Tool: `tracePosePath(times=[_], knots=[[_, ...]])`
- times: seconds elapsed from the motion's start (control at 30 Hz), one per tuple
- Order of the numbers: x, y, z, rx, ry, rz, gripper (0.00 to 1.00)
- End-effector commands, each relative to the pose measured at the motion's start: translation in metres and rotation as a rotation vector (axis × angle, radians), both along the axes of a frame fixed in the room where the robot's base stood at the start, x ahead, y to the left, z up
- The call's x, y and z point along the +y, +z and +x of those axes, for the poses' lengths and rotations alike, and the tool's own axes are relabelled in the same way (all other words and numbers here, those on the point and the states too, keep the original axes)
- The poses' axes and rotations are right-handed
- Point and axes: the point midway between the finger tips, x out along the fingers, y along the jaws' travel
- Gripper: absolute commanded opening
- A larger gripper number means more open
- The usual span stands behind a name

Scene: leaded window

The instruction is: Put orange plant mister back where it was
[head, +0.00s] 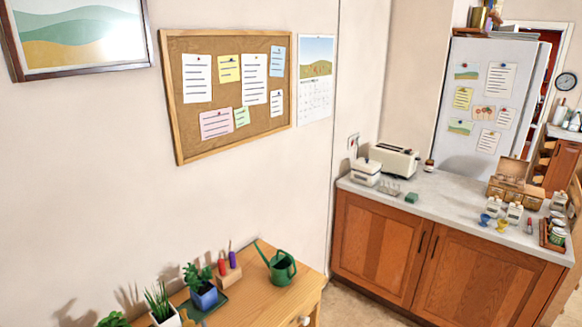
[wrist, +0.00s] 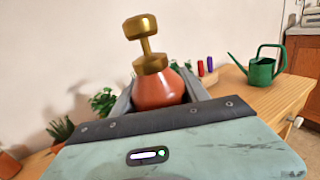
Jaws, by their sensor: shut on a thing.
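The orange plant mister (wrist: 160,92) has a rounded orange body and a brass collar and pump top. It shows in the wrist view between the two grey fingers of my gripper (wrist: 159,98), which is shut on its body. Its lower part is hidden behind my gripper's housing. The wooden table (head: 264,300) stands below and beyond; whether the mister's base touches it cannot be told. Neither my gripper nor the mister shows in the head view.
On the table stand a green watering can (head: 281,268), a blue-potted plant (head: 203,296), a white-potted spiky plant (head: 163,315) and a wooden block (head: 229,276) with red and purple items. Bare tabletop shows around the can. A kitchen counter (head: 440,191) stands to the right.

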Motion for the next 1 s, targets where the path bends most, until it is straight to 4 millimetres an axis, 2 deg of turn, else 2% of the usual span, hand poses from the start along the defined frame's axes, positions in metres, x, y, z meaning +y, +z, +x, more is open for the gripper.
tracePosePath(times=[0.03, 0.2, 0.3, 0.4, 0.5, 0.7, 1.0], knots=[[-0.034, -0.009, 0.003, 0.005, -0.059, 0.003, 0.0], [-0.128, -0.033, 0.001, 0.006, -0.229, 0.002, 0.0], [-0.174, -0.042, -0.006, 0.003, -0.314, -0.004, 0.0], [-0.208, -0.051, -0.015, 0.005, -0.379, -0.01, 0.0], [-0.235, -0.056, -0.023, 0.002, -0.432, -0.017, 0.0], [-0.278, -0.063, -0.04, 0.0, -0.518, -0.028, 0.0], [-0.278, -0.027, -0.059, 0.005, -0.52, -0.027, 0.0]])
